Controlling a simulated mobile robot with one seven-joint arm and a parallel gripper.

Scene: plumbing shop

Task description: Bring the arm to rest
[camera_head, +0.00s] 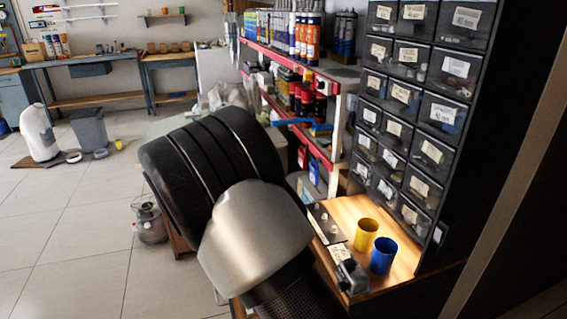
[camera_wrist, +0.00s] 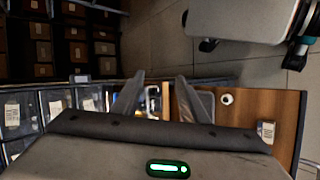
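My gripper (camera_wrist: 160,90) shows in the wrist view with its two grey fingers spread apart. I see nothing held between them. The fingers stand out over the floor and shelving, with a wooden bench surface behind the right finger. In the head view my dark and metallic arm fills the middle, raised in front of the shelves. My gripper cannot be made out there.
A wooden bench top (camera_head: 345,213) at the right holds a yellow cup (camera_head: 366,235) and a blue cup (camera_head: 383,256). A tall drawer cabinet (camera_head: 412,130) stands behind it. A red-edged shelf (camera_head: 290,62) holds bottles. Tiled floor (camera_head: 75,235) at the left is mostly open.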

